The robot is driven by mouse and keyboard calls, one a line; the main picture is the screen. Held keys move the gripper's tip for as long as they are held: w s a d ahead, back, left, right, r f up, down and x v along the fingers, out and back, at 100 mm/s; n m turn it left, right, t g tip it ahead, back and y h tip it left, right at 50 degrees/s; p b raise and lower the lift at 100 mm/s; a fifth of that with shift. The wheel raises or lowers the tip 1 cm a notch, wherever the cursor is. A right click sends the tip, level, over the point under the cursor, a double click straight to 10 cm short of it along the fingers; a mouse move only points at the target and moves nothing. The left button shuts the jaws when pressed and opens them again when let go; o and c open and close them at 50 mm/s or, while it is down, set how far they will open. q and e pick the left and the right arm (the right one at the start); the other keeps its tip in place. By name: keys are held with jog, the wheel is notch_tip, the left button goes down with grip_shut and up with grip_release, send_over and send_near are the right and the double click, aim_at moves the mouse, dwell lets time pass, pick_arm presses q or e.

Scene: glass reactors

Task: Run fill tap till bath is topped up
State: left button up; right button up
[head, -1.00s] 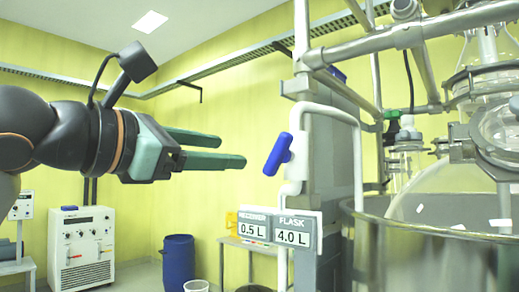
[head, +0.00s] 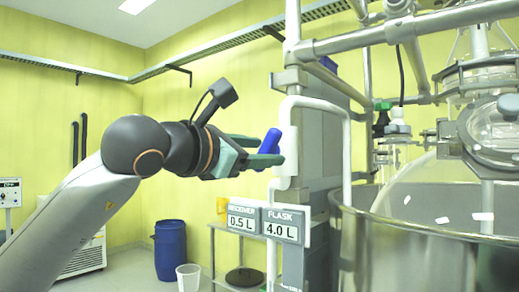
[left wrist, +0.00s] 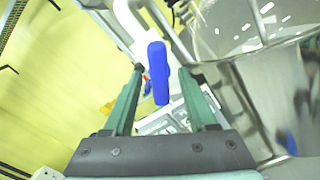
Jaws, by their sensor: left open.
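The fill tap's blue handle (head: 270,141) sits on a white pipe (head: 288,160) beside the metal bath (head: 400,245). My left gripper (head: 262,150) is open at the handle, with its green fingers reaching to either side of it. In the left wrist view the blue handle (left wrist: 158,72) stands between the two open fingers (left wrist: 160,85), with gaps on both sides. The bath (left wrist: 250,70) shows at the right there. A glass flask (head: 425,190) sits in the bath. The water level is hard to tell. My right gripper is not in view.
A sign reading receiver 0.5 L and flask 4.0 L (head: 264,222) hangs just below the tap. Metal frame tubes (head: 360,40) cross above. A blue barrel (head: 170,250), a white bin (head: 189,277) and a small table (head: 225,265) stand behind.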

pick_arm(q)
jog(key=shift+c, duration=0.3)
grip_shut()
jog(key=shift+m, duration=0.3)
jog(key=m, duration=0.9)
jog(key=shift+m+p, duration=0.35)
jog(key=shift+m, duration=0.55)
